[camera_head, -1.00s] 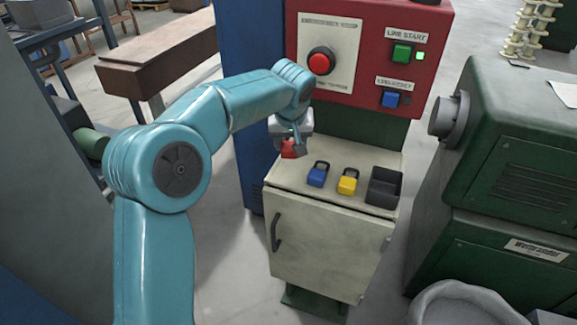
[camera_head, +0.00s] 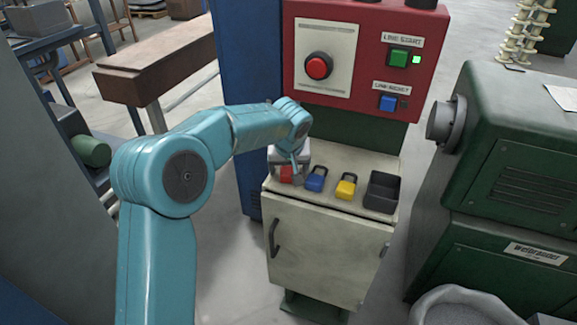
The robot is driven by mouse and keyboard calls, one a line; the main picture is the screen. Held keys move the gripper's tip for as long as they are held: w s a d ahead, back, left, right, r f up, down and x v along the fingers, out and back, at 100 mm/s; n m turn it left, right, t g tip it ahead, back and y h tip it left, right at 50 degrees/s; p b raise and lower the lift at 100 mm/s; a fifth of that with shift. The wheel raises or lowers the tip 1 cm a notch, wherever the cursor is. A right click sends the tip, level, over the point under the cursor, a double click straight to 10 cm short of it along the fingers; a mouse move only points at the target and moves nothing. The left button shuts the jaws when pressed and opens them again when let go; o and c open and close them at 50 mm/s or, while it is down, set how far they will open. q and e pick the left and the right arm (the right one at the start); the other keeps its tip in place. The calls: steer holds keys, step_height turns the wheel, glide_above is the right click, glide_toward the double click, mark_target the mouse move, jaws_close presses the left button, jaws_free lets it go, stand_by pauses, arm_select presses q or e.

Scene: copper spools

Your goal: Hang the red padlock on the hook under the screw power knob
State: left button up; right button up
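The red padlock (camera_head: 286,174) is at the left end of the row of padlocks on the cream cabinet top (camera_head: 330,158), mostly hidden by my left gripper (camera_head: 288,165). The gripper is right over it, pointing down, with a finger at its right side. I cannot tell whether the fingers are closed on it. A round red knob (camera_head: 318,67) sits on a pale plate of the red panel above. The plate's lettering is too small to read, and I cannot make out a hook under it. My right gripper is not in view.
A blue padlock (camera_head: 315,181) and a yellow padlock (camera_head: 346,188) stand just to the right, then a dark open bin (camera_head: 382,193). A green button (camera_head: 398,58) and a blue button (camera_head: 388,103) are on the panel. A green machine (camera_head: 510,170) stands at right.

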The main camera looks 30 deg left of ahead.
arm_select(q)
steer(key=shift+r, duration=0.1)
steer(key=shift+r+p, duration=0.1)
steer(key=shift+p, duration=0.25)
steer(key=shift+s+d+r, duration=0.1)
steer(key=shift+r, duration=0.15)
steer(key=v, duration=1.5)
steer(key=shift+a+r+b, duration=0.3)
steer(key=shift+r+b, duration=0.1)
steer(key=shift+b, duration=0.05)
